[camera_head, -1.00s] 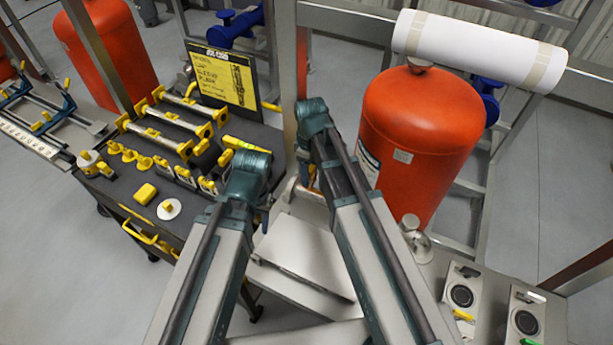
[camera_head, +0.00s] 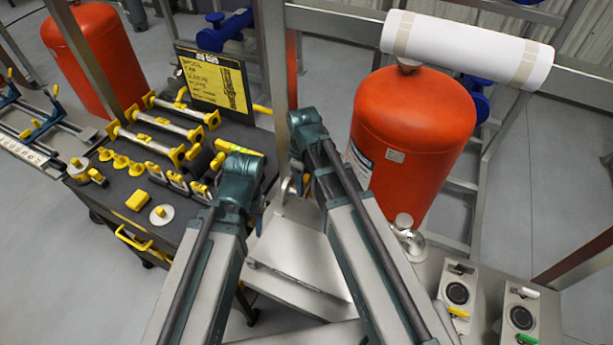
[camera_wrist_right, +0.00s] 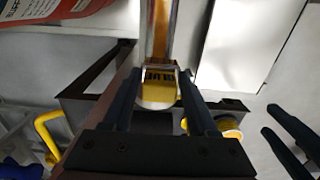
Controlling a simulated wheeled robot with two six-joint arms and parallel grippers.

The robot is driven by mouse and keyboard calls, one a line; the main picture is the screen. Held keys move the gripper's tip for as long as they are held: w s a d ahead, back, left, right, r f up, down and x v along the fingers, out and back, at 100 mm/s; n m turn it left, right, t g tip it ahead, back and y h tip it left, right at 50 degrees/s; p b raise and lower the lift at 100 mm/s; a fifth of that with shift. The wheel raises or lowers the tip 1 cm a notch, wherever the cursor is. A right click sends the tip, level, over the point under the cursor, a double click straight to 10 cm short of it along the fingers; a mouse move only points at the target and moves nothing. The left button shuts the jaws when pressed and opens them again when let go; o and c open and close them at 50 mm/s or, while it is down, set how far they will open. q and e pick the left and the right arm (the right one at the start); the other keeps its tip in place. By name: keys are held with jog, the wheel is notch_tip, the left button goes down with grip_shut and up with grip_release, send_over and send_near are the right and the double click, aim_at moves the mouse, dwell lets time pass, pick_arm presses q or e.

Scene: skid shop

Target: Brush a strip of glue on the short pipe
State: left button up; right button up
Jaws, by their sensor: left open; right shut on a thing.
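My right gripper (camera_wrist_right: 160,78) is shut on a yellow piece (camera_wrist_right: 158,88) with dark lettering and a pale rounded lower edge. A tan and silver strip extends above it; I cannot tell if it is part of the held piece, or whether that piece is the glue brush. My left gripper (camera_wrist_right: 271,120) shows two dark, parted fingers at the right edge of the right wrist view, empty as far as seen. Several silver pipes with yellow ends (camera_head: 165,125) lie on the dark cart; I cannot single out the short pipe.
The dark cart (camera_head: 112,192) holds yellow knobs (camera_head: 121,163), a yellow block (camera_head: 138,200), a white disc (camera_head: 160,216) and a yellow sign (camera_head: 212,82). An orange tank (camera_head: 415,125) stands right of my arms, below a white roll (camera_head: 465,48). Two small dial boxes (camera_head: 457,292) sit lower right.

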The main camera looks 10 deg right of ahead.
jog(key=shift+s+a, duration=0.5)
jog(key=shift+s, duration=0.2)
jog(key=shift+r, duration=0.1)
jog(key=shift+w, duration=0.1)
jog(key=shift+w+d, duration=0.6)
jog(key=shift+w, duration=0.2)
jog(key=shift+w+d, duration=0.55)
jog(key=shift+w, duration=0.25)
notch_tip(320, 180, up, 6)
jog(key=p, duration=0.6)
